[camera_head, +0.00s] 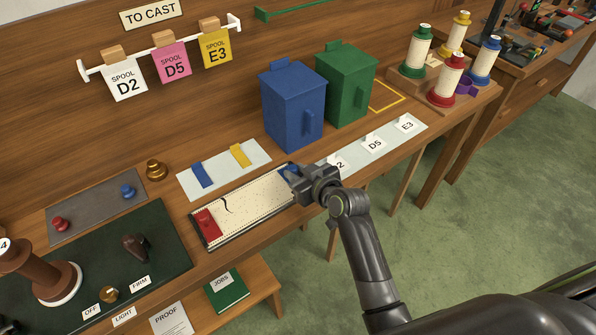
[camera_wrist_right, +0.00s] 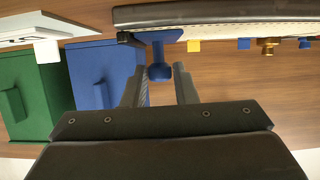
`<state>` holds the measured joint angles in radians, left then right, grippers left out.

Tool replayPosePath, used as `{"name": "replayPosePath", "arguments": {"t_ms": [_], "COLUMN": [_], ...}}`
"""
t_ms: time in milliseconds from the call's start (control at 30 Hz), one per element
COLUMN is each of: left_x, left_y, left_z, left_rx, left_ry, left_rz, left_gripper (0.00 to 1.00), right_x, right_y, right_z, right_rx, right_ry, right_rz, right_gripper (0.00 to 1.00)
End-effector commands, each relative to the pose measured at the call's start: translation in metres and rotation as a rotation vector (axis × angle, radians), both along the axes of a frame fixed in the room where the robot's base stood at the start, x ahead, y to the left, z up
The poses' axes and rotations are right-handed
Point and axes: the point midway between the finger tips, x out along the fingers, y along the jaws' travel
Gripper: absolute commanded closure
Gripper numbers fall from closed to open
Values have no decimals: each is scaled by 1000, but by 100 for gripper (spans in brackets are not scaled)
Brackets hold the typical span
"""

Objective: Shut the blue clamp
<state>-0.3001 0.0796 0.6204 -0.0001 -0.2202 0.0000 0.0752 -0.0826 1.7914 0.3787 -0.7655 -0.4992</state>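A long framed tray with a cream perforated strip (camera_head: 250,203) lies near the table's front edge. A red clamp (camera_head: 207,224) lies flat across its left end. The blue clamp (camera_head: 289,170) is at its right end, mostly hidden by my right gripper (camera_head: 300,183). In the right wrist view, the blue clamp (camera_wrist_right: 159,71) shows as a plate with a knobbed handle sticking out from the tray's edge. My right gripper (camera_wrist_right: 160,88) is open, its fingers on either side of the knob's line, with gaps showing. I cannot tell if they touch it. My left gripper is not in view.
A blue bin (camera_head: 293,105) and a green bin (camera_head: 346,85) stand behind the tray. A pale strip with blue and yellow pieces (camera_head: 222,168) lies behind it. Label cards (camera_head: 374,143) are at right; a dark green mat (camera_head: 160,240) is at left.

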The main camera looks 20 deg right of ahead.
Motion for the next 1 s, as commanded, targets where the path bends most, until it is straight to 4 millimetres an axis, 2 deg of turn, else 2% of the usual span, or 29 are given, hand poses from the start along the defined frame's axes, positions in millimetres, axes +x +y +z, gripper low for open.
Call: {"name": "replayPosePath", "arguments": {"t_ms": [33,133,533,667,1000], "left_x": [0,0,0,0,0], "left_y": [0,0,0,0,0], "left_z": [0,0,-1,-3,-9], "left_rx": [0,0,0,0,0], "left_ry": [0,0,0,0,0], "left_rz": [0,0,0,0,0], "left_gripper": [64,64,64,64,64], "right_x": [0,0,-6,-20,-75], "right_y": [0,0,-3,-8,-27], "right_z": [-1,0,3,9,32], "right_rx": [1,1,1,1,-1], "right_ry": [1,0,-4,-4,-2], "right_rz": [0,0,-1,-2,-1], "right_gripper": [67,56,56,56,56]}}
